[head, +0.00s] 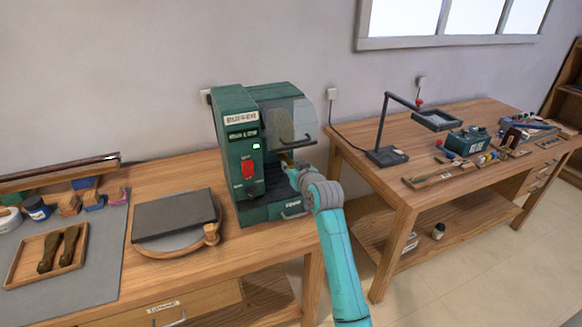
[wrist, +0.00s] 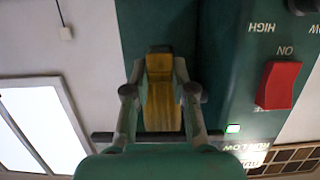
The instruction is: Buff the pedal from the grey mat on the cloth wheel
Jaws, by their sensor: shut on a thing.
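My gripper (head: 288,164) is at the open front of the green buffing machine (head: 240,150), under its clear guard (head: 296,118). In the wrist view my gripper (wrist: 160,92) is shut on a brass-yellow pedal (wrist: 160,98), held between the two fingers. The pedal's far end points into the machine. The cloth wheel cannot be made out in either view, so I cannot tell whether the pedal touches it. The grey mat (head: 108,262) lies on the bench at the left.
A wooden tray (head: 15,281) with two dark pieces sits on the mat. A dark slab (head: 172,214) lies on a round board left of the machine. A second bench (head: 385,180) at the right carries a lamp (head: 387,155) and small tools.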

